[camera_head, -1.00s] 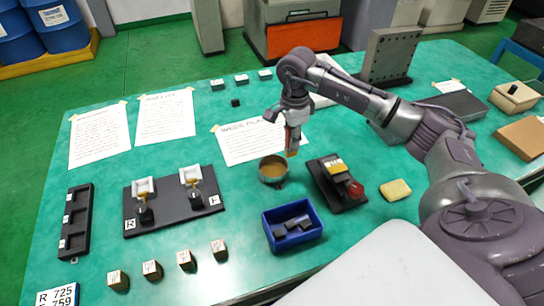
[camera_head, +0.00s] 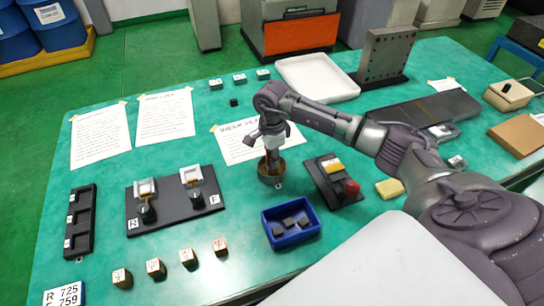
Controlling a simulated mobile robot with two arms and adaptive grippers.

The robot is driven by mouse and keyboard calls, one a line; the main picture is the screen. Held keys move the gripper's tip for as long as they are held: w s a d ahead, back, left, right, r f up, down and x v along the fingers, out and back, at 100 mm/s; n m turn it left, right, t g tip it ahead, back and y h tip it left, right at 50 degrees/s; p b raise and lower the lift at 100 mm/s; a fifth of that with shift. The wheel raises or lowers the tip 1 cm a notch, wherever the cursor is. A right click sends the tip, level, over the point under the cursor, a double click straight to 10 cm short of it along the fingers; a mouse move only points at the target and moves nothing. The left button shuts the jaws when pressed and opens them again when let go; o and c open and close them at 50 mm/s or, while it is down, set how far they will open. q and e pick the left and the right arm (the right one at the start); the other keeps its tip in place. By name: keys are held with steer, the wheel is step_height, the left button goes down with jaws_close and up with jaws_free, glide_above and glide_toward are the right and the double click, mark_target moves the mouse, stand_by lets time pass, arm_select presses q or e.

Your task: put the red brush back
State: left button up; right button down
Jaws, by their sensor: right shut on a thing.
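My right gripper (camera_head: 272,146) points down over a small round metal pot (camera_head: 270,180) near the middle of the green table. It is shut on the red brush, which the gripper and the pot's rim now mostly hide. The lower end of what it holds is at or inside the pot's mouth; I cannot tell whether it touches the bottom. My left gripper is not in view.
A black stand with a red knob (camera_head: 351,188) is right of the pot. A blue bin (camera_head: 291,240) with several dark blocks is in front. A black two-station fixture (camera_head: 176,207) stands left. A yellow sponge (camera_head: 389,188) lies right.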

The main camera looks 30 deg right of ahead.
steer(key=c, duration=1)
jaws_free()
steer(key=shift+f, duration=0.1)
steer(key=shift+r+p, duration=0.3)
steer(key=shift+r, duration=0.05)
steer(key=shift+r+b, duration=0.3)
steer(key=shift+r, duration=0.05)
step_height(320, 180, up, 11)
steer(key=shift+b, duration=1.15)
